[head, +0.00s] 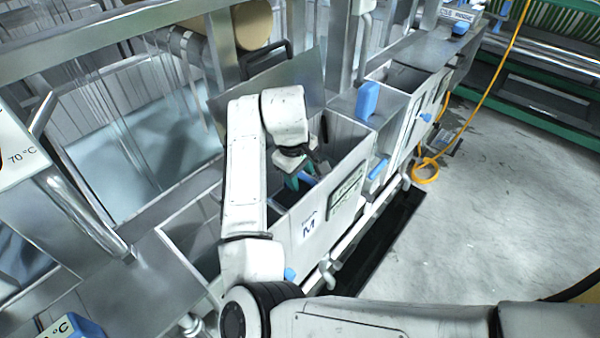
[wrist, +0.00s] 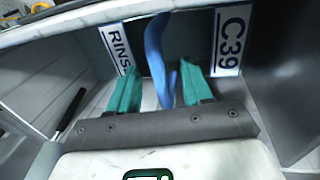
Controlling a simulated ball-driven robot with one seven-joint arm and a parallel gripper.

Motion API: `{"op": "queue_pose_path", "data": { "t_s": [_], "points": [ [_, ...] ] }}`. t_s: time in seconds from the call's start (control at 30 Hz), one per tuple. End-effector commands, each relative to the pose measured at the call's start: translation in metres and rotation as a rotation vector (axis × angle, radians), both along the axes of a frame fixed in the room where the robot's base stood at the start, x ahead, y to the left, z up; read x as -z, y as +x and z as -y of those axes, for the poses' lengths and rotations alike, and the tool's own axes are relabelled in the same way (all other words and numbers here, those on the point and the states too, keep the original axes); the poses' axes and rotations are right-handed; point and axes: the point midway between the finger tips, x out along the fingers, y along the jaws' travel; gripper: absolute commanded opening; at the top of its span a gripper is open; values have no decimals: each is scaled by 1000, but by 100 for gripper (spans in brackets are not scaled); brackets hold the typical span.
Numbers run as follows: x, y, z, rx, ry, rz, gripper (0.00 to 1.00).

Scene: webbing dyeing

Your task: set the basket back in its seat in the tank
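My gripper (head: 298,182) reaches down into an open steel tank (head: 342,212) in the head view. In the wrist view its two teal fingers (wrist: 157,75) stand apart. A curved blue bar or handle (wrist: 155,50) shows between them, with clear gaps on both sides. I cannot tell how far beyond the fingertips it lies. No whole basket can be made out; whether the blue piece belongs to it is unclear.
An upright steel plate (head: 300,75) stands behind my gripper. Blue-handled neighbouring tanks (head: 405,78) continue up and right. A large glazed bath (head: 140,130) is at left. The concrete floor (head: 510,190) at right is open, with a yellow hose (head: 428,165) near the tanks.

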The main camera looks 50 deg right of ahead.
Motion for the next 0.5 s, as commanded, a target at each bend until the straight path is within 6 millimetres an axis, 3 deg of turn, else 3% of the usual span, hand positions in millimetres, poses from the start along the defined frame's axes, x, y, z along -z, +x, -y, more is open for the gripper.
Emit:
{"op": "queue_pose_path", "data": {
  "t_s": [0.27,0.5],
  "points": [
    [-1,0,0,0,1,0,50],
    [-33,0,-6,0,-1,3,50]
  ]
}}
